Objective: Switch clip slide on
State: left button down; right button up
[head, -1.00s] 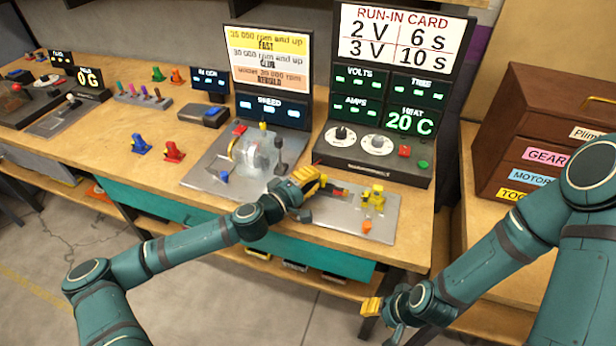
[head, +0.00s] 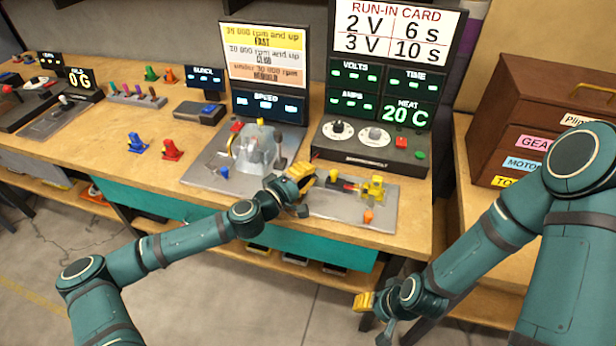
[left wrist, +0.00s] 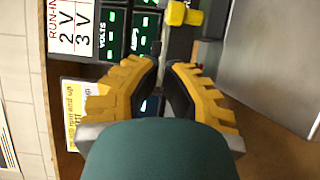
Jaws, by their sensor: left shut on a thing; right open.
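A grey metal plate (head: 325,206) at the bench's front right carries a yellow knob (head: 333,176), a red and black piece (head: 349,186), a yellow block (head: 376,186) and an orange piece (head: 368,215). I cannot tell which part is the clip slide. My left gripper (head: 303,190) is low over the plate's left edge, left of the yellow knob. In the left wrist view its fingers (left wrist: 167,64) are close together; they hide what they hold. A yellow part (left wrist: 183,13) shows beyond them. My right gripper (head: 365,312) is open and empty, below the bench's front edge.
A power unit (head: 372,150) with dials stands behind the plate. A speed stand with a clear dome (head: 258,148) is to its left. Blue (head: 137,143) and red (head: 172,150) clips stand farther left. A drawer cabinet (head: 520,120) is at right.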

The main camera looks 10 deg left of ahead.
pick_arm(q)
jog(key=p+v, duration=0.1)
jog(key=v, duration=0.9)
jog(key=shift+a, duration=0.15)
jog(key=shift+s, duration=0.1)
